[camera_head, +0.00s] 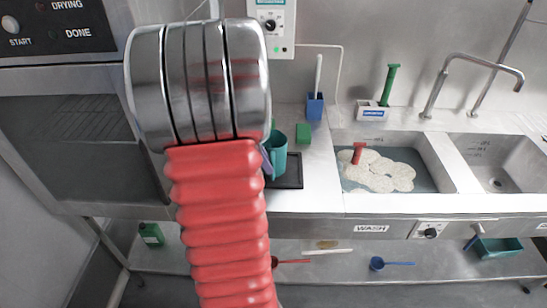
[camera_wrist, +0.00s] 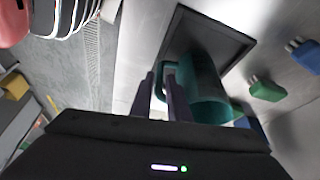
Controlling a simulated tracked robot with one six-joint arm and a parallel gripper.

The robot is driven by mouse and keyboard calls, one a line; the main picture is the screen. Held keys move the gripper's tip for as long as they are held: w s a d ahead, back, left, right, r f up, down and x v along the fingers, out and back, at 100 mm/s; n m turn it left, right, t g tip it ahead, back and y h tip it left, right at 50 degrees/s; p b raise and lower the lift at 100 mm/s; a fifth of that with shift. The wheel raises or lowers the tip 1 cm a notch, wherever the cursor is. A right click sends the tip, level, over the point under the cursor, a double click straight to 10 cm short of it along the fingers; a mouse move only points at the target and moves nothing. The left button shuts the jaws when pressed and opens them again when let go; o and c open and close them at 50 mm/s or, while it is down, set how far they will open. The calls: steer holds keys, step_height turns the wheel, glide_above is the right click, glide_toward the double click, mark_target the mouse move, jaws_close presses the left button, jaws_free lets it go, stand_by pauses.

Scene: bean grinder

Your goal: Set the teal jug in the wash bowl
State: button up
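The teal jug (camera_head: 277,152) is upright at the black tray (camera_head: 291,172) on the counter, left of the wash bowl; my arm hides part of it. In the wrist view, the jug (camera_wrist: 205,92) shows its handle toward my gripper. The purple fingers of my gripper (camera_wrist: 163,82) stand on either side of the handle with a narrow gap; I cannot tell if they press on it. In the head view, my gripper (camera_head: 266,162) is mostly hidden behind my arm. The wash bowl (camera_head: 438,158) is the left sink, above the WASH label, with greyish water and pale foam.
A red-handled item (camera_head: 358,153) stands in the foam. The tap (camera_head: 470,65) rises behind the sinks. The right sink (camera_head: 505,160) is empty.

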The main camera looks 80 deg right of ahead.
mark_target(273, 179)
steer(key=shift+x, duration=2.55)
jaws_close()
